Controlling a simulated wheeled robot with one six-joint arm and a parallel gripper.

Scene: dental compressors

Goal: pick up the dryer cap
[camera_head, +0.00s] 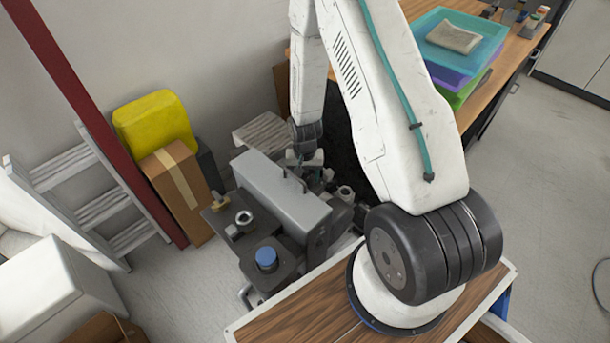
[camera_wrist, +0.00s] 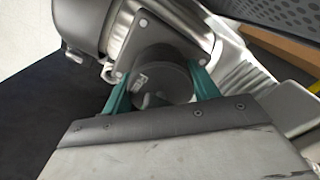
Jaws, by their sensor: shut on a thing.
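In the wrist view, my gripper (camera_wrist: 160,73) has its two teal fingers on either side of a dark grey round cap, the dryer cap (camera_wrist: 170,84), with a small pale label on its face. The fingers are shut on it. Behind the cap is a dark plate with bolts at its corners; I cannot tell whether the cap still touches it. In the head view, my gripper (camera_head: 312,164) is low behind the grey compressor unit (camera_head: 282,192), and the cap cannot be made out there.
A blue round cap (camera_head: 266,258) sits on the unit's near side. A cardboard box (camera_head: 178,193), a yellow container (camera_head: 154,122) and a ladder (camera_head: 95,205) stand at the left. A wooden table (camera_head: 500,58) with stacked trays (camera_head: 458,45) is at the upper right. Open floor lies at the right.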

